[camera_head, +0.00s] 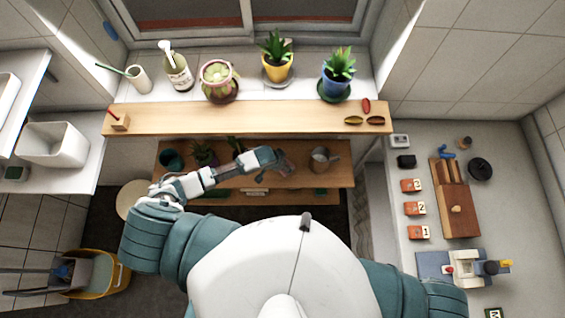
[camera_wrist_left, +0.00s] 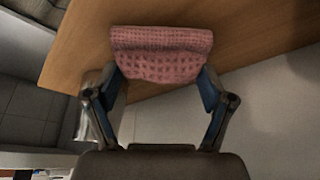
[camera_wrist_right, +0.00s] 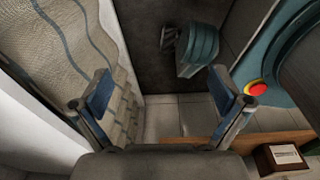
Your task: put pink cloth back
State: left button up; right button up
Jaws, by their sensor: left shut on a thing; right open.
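The pink cloth (camera_wrist_left: 160,52), a waffle-textured piece, is between the fingers of my left gripper (camera_wrist_left: 161,84), which is shut on it. In the left wrist view a wooden board (camera_wrist_left: 235,40) lies behind the cloth; whether they touch cannot be told. In the head view my left gripper (camera_head: 280,164) is over the lower wooden shelf (camera_head: 335,179), and the cloth is hard to make out there. My right gripper (camera_wrist_right: 160,88) is open and empty in the right wrist view, in front of a striped curtain (camera_wrist_right: 75,35). It cannot be made out in the head view.
The upper wooden shelf (camera_head: 235,118) runs in front of the windowsill, which holds several potted plants and a bottle (camera_head: 178,68). A metal pot (camera_head: 321,160) stands on the lower shelf. A yellow bucket (camera_head: 105,277) stands at left.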

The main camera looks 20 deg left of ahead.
pick_arm(q)
jog(key=shift+a+f, duration=0.1)
jog(key=shift+f, duration=0.45)
jog(key=shift+a+f, duration=0.1)
jog(key=shift+a, duration=0.05)
jog(key=o, duration=0.8)
jog(key=shift+c, duration=0.2)
jog(key=shift+o, duration=1.1)
jog(key=shift+d, duration=0.2)
jog(key=shift+s+r, duration=0.15)
jog(key=shift+r, duration=0.25)
jog(key=p+v, duration=0.1)
jog(key=v, duration=1)
jog(key=shift+a, duration=0.2)
pick_arm(e)
jog(key=shift+s+a+r, duration=0.4)
jog(key=shift+s+r, duration=0.1)
jog(key=shift+r, duration=0.1)
